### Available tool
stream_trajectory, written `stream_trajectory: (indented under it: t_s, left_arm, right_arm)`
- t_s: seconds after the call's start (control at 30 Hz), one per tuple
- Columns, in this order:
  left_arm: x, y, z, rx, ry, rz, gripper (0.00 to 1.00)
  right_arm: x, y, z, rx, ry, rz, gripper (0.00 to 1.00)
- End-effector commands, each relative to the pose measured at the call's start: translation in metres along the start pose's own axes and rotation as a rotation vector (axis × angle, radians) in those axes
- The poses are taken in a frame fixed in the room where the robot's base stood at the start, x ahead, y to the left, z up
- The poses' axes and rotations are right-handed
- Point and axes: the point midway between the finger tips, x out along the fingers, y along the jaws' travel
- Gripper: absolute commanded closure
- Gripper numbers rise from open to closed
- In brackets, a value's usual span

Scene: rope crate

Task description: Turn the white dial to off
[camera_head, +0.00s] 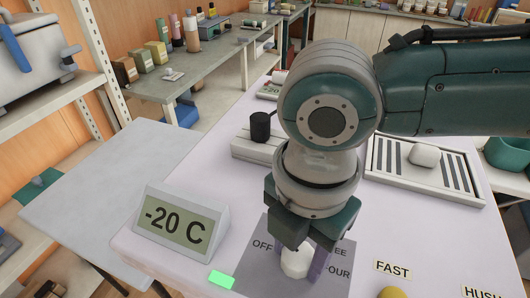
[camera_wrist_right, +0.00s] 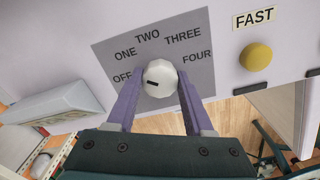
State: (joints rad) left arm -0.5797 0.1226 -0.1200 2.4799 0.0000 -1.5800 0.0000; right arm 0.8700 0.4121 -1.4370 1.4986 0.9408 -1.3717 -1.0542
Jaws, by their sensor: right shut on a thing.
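The white dial (camera_head: 295,263) sits on a grey panel (camera_head: 262,275) on the pale table. In the right wrist view the dial (camera_wrist_right: 161,72) is round and faceted, with a short black mark on its left part. The mark points left, roughly towards the word OFF (camera_wrist_right: 122,77). ONE, TWO, THREE and FOUR are printed around the dial. My right gripper (camera_wrist_right: 160,88) has its purple fingers on either side of the dial and is shut on it. In the head view my right gripper (camera_head: 300,260) hides part of the panel. My left gripper is not in view.
A display (camera_head: 172,222) reading -20 C stands left of the panel, with a green tag (camera_head: 221,280) in front. A yellow button (camera_wrist_right: 255,56) lies right of the panel under a FAST label. A striped white tray (camera_head: 425,180) and a black knob (camera_head: 260,127) are behind.

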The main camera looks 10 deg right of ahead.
Motion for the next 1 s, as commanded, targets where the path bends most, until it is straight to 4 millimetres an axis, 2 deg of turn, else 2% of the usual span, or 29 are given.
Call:
stream_trajectory:
  t_s: [0.1,0.27,0.67,0.7,0.87,1.0]
  left_arm:
    - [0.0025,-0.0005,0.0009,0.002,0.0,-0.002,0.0]
    - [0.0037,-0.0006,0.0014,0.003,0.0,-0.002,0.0]
    - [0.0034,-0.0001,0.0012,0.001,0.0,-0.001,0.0]
    - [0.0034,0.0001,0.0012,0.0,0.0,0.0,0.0]
    - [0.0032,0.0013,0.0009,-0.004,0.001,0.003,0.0]
    - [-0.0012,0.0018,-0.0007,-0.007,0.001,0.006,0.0]
  right_arm:
    - [0.0039,-0.0011,0.0024,-0.228,-0.006,-0.003,1.0]
    - [0.0045,-0.0017,0.0023,-0.438,-0.005,-0.005,1.0]
    - [0.0039,-0.0018,0.002,-0.476,-0.005,-0.005,1.0]
    - [0.0039,-0.0018,0.002,-0.476,-0.005,-0.005,0.47]
    - [0.0036,-0.0018,0.0018,-0.475,-0.004,-0.005,0.29]
    - [-0.0011,-0.0019,0.0016,-0.474,-0.003,-0.006,0.28]
